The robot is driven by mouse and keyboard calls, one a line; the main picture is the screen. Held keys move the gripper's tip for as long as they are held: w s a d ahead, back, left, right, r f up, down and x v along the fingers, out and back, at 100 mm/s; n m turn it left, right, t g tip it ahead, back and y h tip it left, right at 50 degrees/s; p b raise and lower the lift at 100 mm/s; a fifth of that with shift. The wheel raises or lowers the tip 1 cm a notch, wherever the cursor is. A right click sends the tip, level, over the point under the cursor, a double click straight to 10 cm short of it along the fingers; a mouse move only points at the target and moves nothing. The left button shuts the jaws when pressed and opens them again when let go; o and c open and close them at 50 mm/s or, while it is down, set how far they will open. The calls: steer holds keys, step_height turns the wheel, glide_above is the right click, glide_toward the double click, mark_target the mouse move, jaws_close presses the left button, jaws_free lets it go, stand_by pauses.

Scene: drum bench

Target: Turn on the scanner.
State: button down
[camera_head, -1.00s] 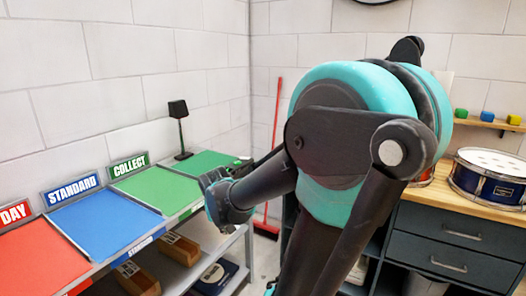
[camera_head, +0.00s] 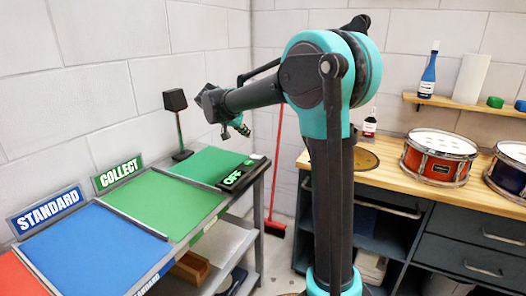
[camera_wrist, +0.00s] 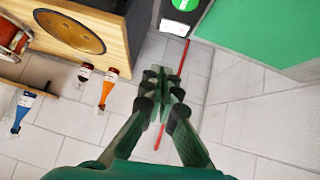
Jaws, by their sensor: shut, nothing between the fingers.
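A black scanner-like head on a thin stand (camera_head: 175,101) rises at the back of the sorting bench, by the wall. A small black panel reading OFF in green (camera_head: 233,179) sits at the bench's right end, beside the green mat. In the wrist view, part of a dark box with a round green face (camera_wrist: 181,5) shows at the top edge, cut off by the frame. My gripper (camera_head: 243,129) hangs in the air above the bench's right end, apart from the panel. It is shut and empty; its fingertips (camera_wrist: 160,75) meet in the wrist view.
The bench carries green COLLECT (camera_head: 165,208) and blue STANDARD (camera_head: 90,250) areas. A red broom (camera_head: 277,170) leans at the wall. A wooden counter holds a red drum (camera_head: 438,158), a blue drum (camera_head: 509,165) and a bottle (camera_head: 370,122). Floor shows between the bench and the counter.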

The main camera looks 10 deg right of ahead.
steer(key=shift+d+f, duration=0.1)
glide_above(258, 160)
steer(key=f, duration=0.6)
steer(key=shift+w+a+f, duration=0.2)
steer(key=shift+w+f, duration=0.1)
steer(key=shift+f, duration=0.1)
step_height(258, 160, down, 2)
steer(key=shift+d+f, duration=0.1)
steer(key=shift+f, duration=0.1)
steer(key=shift+s+d+f, duration=0.1)
steer(key=shift+s+f, duration=0.05)
steer(key=shift+f, duration=0.7)
steer(key=shift+d+f, duration=0.1)
steer(key=shift+f, duration=0.15)
